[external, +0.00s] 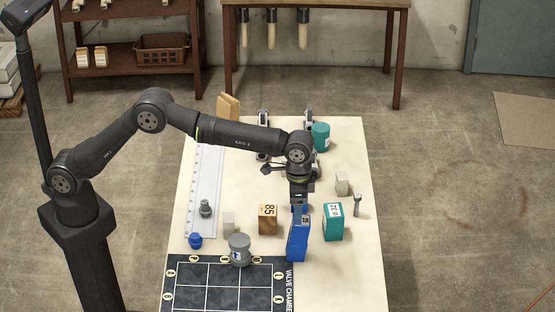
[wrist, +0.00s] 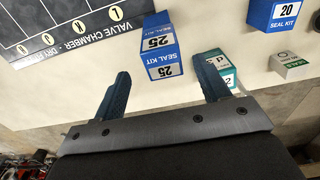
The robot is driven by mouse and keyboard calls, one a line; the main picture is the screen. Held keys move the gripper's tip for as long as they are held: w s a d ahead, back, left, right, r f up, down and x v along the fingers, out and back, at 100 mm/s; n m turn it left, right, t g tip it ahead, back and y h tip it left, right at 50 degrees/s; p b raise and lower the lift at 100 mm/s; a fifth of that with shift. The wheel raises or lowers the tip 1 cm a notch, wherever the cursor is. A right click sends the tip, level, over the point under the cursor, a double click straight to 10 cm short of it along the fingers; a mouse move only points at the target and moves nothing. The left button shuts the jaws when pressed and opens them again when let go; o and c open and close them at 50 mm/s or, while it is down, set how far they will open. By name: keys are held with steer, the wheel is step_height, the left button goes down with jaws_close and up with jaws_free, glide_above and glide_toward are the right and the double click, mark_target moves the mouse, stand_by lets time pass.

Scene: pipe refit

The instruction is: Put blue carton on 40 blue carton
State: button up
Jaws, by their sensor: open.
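My gripper (wrist: 166,66) is open, with its two blue fingers apart. In the external view my gripper (external: 299,206) points down over a blue carton (external: 298,246). In the wrist view this blue carton (wrist: 160,45) reads 25 SEAL KIT and shows between and beyond the fingertips; I cannot tell whether they touch it. A second blue carton (wrist: 285,20), labelled 20 SEAL KIT, stands at the upper right of the wrist view. It is not clearly seen in the external view, where my arm covers part of the table. I read no 40 on any carton.
A teal carton (external: 333,222) stands close to the right of my gripper, partly behind a finger in the wrist view. The dark valve chamber grid (external: 225,288) lies in front.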

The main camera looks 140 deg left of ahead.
mark_target(297, 231)
steer(key=shift+r, duration=2.05)
step_height(297, 231, down, 13)
steer(key=shift+f, duration=0.1)
steer(key=shift+r, duration=1.35)
